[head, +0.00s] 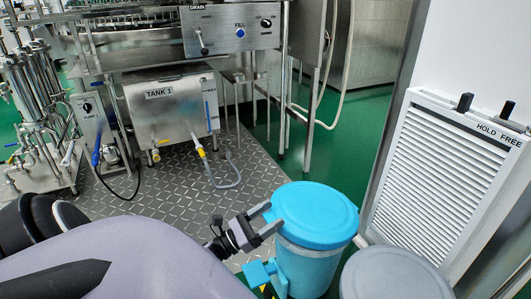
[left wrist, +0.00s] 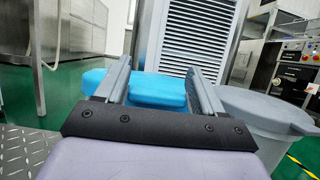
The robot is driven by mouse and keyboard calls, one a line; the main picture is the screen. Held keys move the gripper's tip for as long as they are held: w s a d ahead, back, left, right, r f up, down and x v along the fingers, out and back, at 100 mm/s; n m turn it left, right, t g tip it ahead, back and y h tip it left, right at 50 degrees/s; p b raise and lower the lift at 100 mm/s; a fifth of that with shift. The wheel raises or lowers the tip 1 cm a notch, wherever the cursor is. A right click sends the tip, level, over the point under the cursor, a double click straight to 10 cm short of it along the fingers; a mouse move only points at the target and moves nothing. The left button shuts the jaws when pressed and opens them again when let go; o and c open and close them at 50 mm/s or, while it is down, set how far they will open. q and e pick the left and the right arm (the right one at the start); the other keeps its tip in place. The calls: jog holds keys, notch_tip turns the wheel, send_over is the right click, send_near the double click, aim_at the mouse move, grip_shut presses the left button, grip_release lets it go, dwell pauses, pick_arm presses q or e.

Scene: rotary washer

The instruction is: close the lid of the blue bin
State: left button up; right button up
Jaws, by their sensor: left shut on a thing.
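The blue bin (head: 308,268) stands at the lower middle of the head view, with a light blue pedal or bracket (head: 262,272) at its front left. Its round blue lid (head: 318,215) lies over the top, looking nearly level; I cannot tell whether it is fully seated. My left gripper (head: 270,217) is at the lid's left edge, its fingers shut on the lid. In the left wrist view the blue lid (left wrist: 160,91) shows between and beyond the two fingers (left wrist: 160,85), which hide part of it. My right gripper is not in view.
A grey bin (head: 395,278) stands close to the right of the blue one; it also shows in the left wrist view (left wrist: 262,112). A white louvred panel (head: 438,180) is behind at the right. Steel tank equipment (head: 172,110) stands at the back left, beyond open checker-plate floor (head: 255,165).

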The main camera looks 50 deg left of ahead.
pick_arm(q)
jog(key=shift+s+a+f, duration=0.1)
jog(key=shift+s+f, duration=0.1)
jog(key=shift+f, duration=0.1)
jog(key=o, duration=1.4)
jog(key=shift+o, duration=0.2)
jog(key=v, duration=0.7)
jog(key=shift+r, duration=0.1)
